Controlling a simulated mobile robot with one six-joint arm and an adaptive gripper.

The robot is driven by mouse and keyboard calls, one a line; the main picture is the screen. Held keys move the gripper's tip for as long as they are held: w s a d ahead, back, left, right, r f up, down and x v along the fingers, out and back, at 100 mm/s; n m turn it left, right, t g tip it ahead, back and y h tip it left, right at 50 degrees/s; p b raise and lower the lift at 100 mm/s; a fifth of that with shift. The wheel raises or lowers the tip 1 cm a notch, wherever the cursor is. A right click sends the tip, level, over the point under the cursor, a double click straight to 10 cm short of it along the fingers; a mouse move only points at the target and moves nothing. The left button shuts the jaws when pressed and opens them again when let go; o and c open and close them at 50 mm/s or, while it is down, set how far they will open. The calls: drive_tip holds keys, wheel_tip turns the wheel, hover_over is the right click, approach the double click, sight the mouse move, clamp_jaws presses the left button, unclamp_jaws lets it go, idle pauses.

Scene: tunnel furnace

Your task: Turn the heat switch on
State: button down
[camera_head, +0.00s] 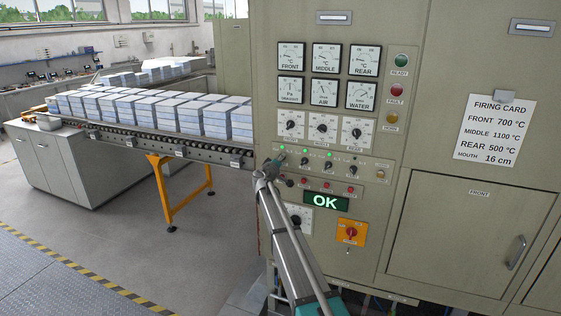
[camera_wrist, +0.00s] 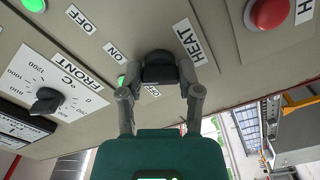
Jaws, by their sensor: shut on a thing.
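In the wrist view my gripper (camera_wrist: 159,70) has its two fingers closed around a black switch knob (camera_wrist: 158,66) on the beige panel, beside the HEAT label (camera_wrist: 188,43). The fingers and the knob overlap, so its exact setting cannot be read.
A green OK display (camera_head: 327,201) and a red rotary switch (camera_head: 351,233) on a yellow plate are to the right. A FRONT dial (camera_wrist: 47,101) and a red button (camera_wrist: 269,12) flank my gripper. Stacked blocks (camera_head: 180,107) stand on a roller conveyor. The floor left is clear.

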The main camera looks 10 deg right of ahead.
drive_tip(key=shift+m, duration=0.5)
drive_tip(key=shift+c, duration=1.4)
unclamp_jaws()
drive_tip(key=v, duration=1.2)
